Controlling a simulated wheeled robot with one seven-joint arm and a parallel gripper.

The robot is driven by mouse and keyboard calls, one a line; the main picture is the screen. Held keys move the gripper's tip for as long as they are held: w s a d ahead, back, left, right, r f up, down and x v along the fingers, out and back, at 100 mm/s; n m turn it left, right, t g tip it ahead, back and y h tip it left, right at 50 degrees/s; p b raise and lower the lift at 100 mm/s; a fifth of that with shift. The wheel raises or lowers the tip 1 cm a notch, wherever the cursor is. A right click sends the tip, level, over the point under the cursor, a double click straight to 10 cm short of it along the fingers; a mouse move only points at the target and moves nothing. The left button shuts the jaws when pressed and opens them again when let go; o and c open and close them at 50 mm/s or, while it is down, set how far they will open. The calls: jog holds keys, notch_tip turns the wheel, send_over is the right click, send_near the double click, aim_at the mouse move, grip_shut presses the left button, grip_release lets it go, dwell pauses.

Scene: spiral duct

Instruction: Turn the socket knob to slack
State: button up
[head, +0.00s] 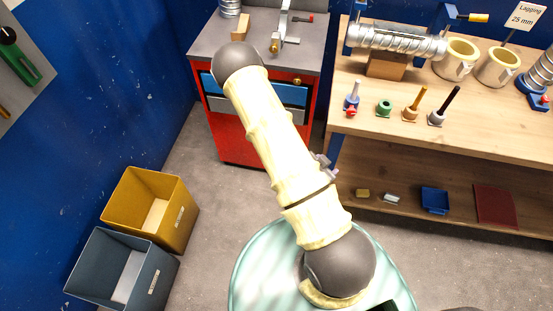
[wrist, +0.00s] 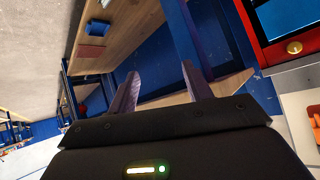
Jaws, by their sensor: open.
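A blue socket-like stand (head: 532,97) at the right end of the wooden bench holds a spiral duct piece (head: 541,72) and carries a red knob (head: 544,99). A smaller blue holder (head: 351,103) with a grey peg and a red knob (head: 350,111) stands near the bench's front left. I cannot tell which knob is the socket knob, nor how either is set. My gripper (wrist: 162,85) shows in the wrist view, open and empty, its two dark fingers apart and touching nothing. It is not visible in the head view, and neither red knob can be made out in the wrist view.
Yellow (head: 140,205) and grey (head: 110,270) bins stand left. Floor between is clear.

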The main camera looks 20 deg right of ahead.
jog(key=w+a+r+n+g+y+b, duration=0.1)
jog(key=w+a+n+y+b, duration=0.15)
jog(key=a, duration=0.25)
jog(key=w+a+r+n+y+b, duration=0.1)
jog(key=a+r+n+y, duration=0.15)
jog(key=a, duration=0.25)
jog(key=s+a+r+n+y+b, duration=0.3)
jog(key=a+r+n, duration=0.3)
jog(key=r, duration=0.2)
jog(key=shift+a+g+y, duration=0.15)
jog(key=shift+g+y, duration=0.25)
jog(key=shift+y, duration=0.1)
jog(key=s+r+n, duration=0.2)
jog(key=r, duration=0.1)
jog(key=s+r+n, duration=0.1)
jog(key=shift+a+r, duration=0.2)
jog(key=shift+r, duration=0.1)
